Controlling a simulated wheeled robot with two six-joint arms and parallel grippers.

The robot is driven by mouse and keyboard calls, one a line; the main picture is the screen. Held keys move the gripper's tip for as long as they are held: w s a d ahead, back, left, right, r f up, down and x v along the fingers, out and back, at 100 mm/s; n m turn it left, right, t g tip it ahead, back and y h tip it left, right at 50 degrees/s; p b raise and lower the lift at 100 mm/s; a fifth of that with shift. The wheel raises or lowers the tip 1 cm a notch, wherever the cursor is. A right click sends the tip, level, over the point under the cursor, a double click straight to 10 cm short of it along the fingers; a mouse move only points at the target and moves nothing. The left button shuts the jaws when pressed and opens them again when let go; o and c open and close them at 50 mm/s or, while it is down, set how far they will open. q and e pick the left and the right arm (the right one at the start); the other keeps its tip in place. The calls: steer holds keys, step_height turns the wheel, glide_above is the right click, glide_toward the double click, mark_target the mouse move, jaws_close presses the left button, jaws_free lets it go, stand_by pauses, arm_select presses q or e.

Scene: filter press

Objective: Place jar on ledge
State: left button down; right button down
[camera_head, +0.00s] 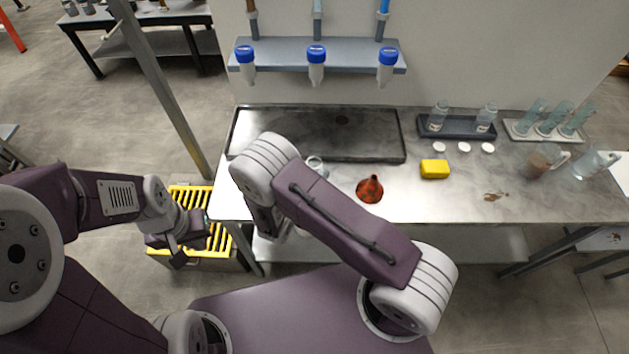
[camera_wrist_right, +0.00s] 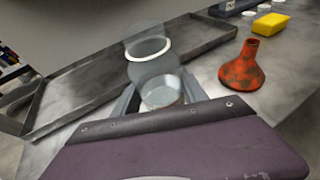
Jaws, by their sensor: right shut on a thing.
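A clear glass jar with a pale rim (camera_wrist_right: 150,72) is between the fingers of my right gripper (camera_wrist_right: 160,98) in the right wrist view. The gripper is shut on it. In the head view only a bit of the jar (camera_head: 316,162) shows past my right arm, by the front edge of the dark tray; that gripper is largely hidden there. A grey wall ledge (camera_head: 345,52) runs above the tray and carries three blue-capped tubes. My left gripper (camera_head: 176,250) hangs low over a yellow slatted crate, away from the bench; its opening is unclear.
The shallow dark tray (camera_head: 250,116) lies at the back of the bench. A red-brown funnel (camera_head: 370,189) and yellow block (camera_head: 434,169) stand right of the jar. Racks with glassware (camera_head: 456,137) are further right. A metal post (camera_head: 160,85) rises at the left.

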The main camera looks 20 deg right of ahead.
step_height(320, 180, down, 4)
steer(key=shift+r, duration=0.25)
steer(key=shift+f, duration=0.25)
steer(key=shift+f, duration=0.2)
steer(key=c, duration=0.6)
jaws_free()
steer(key=shift+r, duration=0.1)
